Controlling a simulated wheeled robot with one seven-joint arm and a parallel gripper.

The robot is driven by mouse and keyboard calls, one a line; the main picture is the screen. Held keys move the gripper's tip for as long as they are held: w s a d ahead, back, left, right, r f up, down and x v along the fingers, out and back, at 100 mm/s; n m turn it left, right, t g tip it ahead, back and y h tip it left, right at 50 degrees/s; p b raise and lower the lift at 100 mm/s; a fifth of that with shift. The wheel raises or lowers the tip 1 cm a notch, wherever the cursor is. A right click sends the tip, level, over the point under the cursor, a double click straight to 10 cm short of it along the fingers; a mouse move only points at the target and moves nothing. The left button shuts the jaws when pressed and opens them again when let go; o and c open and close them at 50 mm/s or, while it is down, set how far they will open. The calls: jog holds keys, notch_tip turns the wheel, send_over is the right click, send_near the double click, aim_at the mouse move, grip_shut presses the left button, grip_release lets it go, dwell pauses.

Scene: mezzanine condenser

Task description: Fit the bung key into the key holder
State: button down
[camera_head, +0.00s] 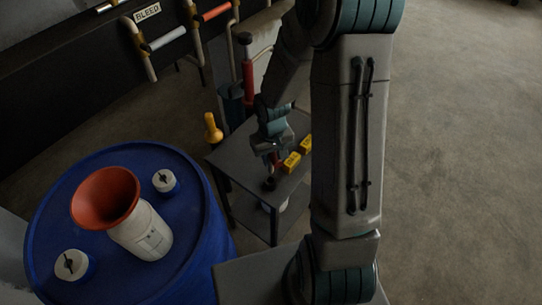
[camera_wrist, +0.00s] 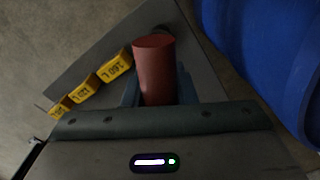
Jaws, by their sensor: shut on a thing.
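My gripper (camera_head: 274,156) is above the small grey table, shut on a red cylindrical grip, which I take to be the bung key (camera_wrist: 153,68). In the wrist view the red grip stands between the two fingers. A small dark round piece (camera_head: 268,184) shows at the table's near edge, just below the red grip in the head view. I cannot tell whether it is the key's lower end or the key holder. The key holder is not clearly identifiable in either view.
Yellow labelled blocks (camera_wrist: 86,88) stand in a row on the grey table (camera_head: 232,157), beside the gripper. A blue drum (camera_head: 190,255) stands left of it, bearing two capped bungs and a white container (camera_head: 146,235) with a red funnel. A yellow-topped object (camera_head: 212,127) is behind the table.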

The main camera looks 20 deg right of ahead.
aim_at(271, 173)
jog(key=shift+f+b, duration=3.85)
jog(key=shift+f, duration=0.35)
jog(key=c, duration=1.1)
grip_release()
jog(key=shift+r, duration=0.1)
notch_tip(271, 173, up, 14)
jog(key=shift+f+p, duration=0.15)
jog(key=shift+p, duration=0.35)
jog(key=s+r+m+t, duration=0.1)
jog(key=s+r+t, duration=0.2)
jog(key=s+r, duration=0.7)
jog(key=s, duration=0.3)
jog(key=shift+s, duration=0.3)
